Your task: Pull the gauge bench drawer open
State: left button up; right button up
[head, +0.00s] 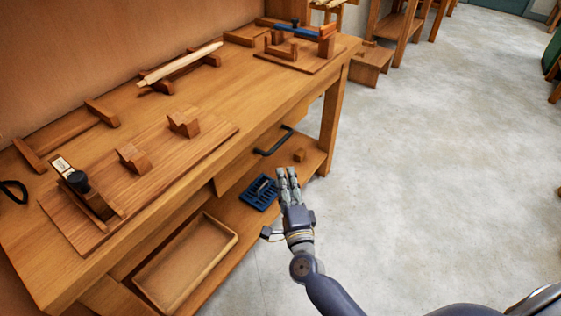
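The wooden gauge bench (215,85) runs along the wall at the left. Under its top, the drawer front (243,166) carries a dark bar handle (274,141); the drawer looks shut or nearly so. My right gripper (288,173) is in front of the bench, below and slightly right of the handle in the picture. It appears apart from the handle and holds nothing that I can see. Its fingers are close together, and their opening is unclear. My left gripper is not in view.
The lower shelf holds a blue tray (256,197), a shallow wooden tray (227,238) and a small wooden block (299,155). A bench leg (333,120) stands right of the handle. The grey floor (440,180) at the right is clear.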

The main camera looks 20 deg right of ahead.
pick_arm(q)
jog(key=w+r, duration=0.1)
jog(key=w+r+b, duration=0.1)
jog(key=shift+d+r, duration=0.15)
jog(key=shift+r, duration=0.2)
pick_arm(e)
jog(key=w+d+r+m, duration=0.1)
jog(key=w+d+r, duration=0.1)
jog(key=w, duration=0.9)
jog(key=shift+r+h, duration=0.35)
jog(key=shift+h, duration=0.05)
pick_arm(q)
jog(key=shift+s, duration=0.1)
pick_arm(e)
jog(key=c, duration=0.7)
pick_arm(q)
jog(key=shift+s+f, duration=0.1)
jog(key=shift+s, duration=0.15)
pick_arm(e)
grip_shut()
